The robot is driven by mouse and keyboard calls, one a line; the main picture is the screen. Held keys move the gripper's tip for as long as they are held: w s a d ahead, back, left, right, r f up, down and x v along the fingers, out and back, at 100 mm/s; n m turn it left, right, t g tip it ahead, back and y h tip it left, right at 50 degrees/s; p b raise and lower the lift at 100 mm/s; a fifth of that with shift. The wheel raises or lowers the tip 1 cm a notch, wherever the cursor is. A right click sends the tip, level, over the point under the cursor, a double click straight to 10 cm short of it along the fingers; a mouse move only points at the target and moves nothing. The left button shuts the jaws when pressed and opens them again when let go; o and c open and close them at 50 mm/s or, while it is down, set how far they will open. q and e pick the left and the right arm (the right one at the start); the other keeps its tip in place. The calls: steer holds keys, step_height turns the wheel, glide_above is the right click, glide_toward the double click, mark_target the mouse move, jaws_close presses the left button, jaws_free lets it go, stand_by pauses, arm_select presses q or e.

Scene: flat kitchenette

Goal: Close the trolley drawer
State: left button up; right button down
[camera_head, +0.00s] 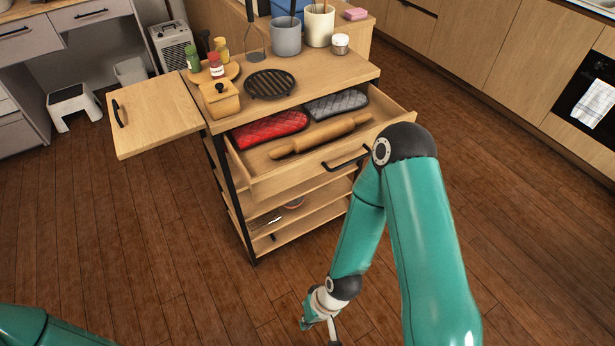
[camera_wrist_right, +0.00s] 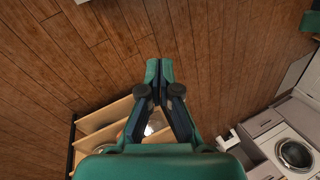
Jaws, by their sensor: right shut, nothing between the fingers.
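The trolley (camera_head: 330,72) is wooden with a black frame and stands in the upper middle of the head view. Its top drawer (camera_head: 285,180) is pulled out, with a black bar handle (camera_head: 345,160) on its front. A red quilted mitt (camera_head: 268,129), a grey quilted mitt (camera_head: 336,104) and a rolling pin (camera_head: 320,135) lie inside. My right gripper is shut and empty in the right wrist view (camera_wrist_right: 158,70), low and apart from the drawer. My left gripper is out of view.
A wooden side leaf (camera_head: 157,112) sticks out left of the trolley. Lower shelves (camera_head: 300,215) hold small items. A white step stool (camera_head: 75,104) stands left. Floor in front is clear.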

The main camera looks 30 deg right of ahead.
steer(key=w+d+m+t+b, duration=0.4)
steer(key=w+b, duration=0.6)
steer(key=m+t+h+b, duration=0.3)
steer(key=m+t+b, duration=0.9)
steer(key=b, duration=1)
glide_toward(303, 173)
steer(key=s+f+n+t, duration=0.1)
steer(key=s, duration=0.6)
steer(key=w+p, duration=0.5)
steer(key=w, duration=0.2)
steer(key=w+p, duration=0.5)
steer(key=w, duration=0.2)
steer(key=shift+a+f, duration=0.15)
steer(key=shift+a, duration=0.1)
